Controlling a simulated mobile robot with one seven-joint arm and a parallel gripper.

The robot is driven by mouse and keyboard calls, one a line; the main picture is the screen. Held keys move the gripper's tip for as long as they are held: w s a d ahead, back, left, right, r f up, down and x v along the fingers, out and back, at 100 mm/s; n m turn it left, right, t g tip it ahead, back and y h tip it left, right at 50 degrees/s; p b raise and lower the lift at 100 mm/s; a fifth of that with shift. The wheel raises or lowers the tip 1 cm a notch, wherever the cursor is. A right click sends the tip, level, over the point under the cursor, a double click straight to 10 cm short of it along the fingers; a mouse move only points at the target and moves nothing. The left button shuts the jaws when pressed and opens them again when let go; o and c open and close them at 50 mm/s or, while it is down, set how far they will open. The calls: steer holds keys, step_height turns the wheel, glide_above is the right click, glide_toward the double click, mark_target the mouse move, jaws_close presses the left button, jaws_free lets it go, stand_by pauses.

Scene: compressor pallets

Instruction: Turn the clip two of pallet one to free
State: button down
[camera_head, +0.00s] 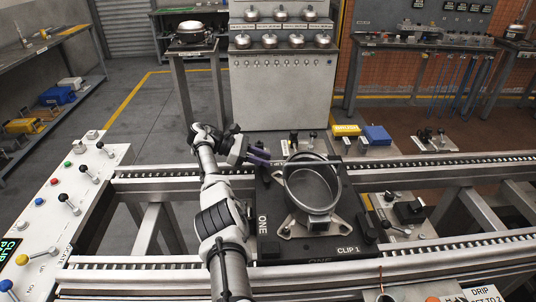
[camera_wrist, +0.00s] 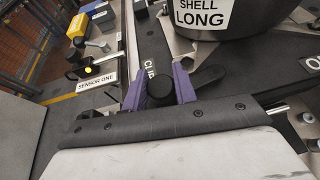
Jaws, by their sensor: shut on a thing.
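Pallet one (camera_head: 264,240) is a dark plate on the rails, marked ONE and CLIP 1, with a round metal shell (camera_head: 313,187) on it. My gripper (camera_head: 259,156), with purple fingers, reaches the pallet's far left corner. In the wrist view my gripper (camera_wrist: 159,86) has one finger on each side of the black round knob of clip two (camera_wrist: 161,95) and is shut on it. A dark lever arm (camera_wrist: 207,77) extends to the right from behind the right finger. The clip's label beside it is partly covered, so its number cannot be read.
The shell (camera_wrist: 205,18), labelled SHELL LONG, stands close to the fingers in the wrist view. A SENSOR ONE plate (camera_wrist: 97,83) lies to the left. Clip one (camera_head: 368,227) is at the pallet's near right. A control panel (camera_head: 62,212) with levers stands at left.

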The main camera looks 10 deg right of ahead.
steer(key=shift+m+g+y+b, duration=0.3)
steer(key=shift+m+g+b, duration=0.25)
steer(key=shift+b, duration=0.4)
steer(key=c, duration=1.1)
jaws_free()
step_height(320, 180, up, 20)
steer(key=p, duration=0.8)
steer(key=shift+p, duration=0.35)
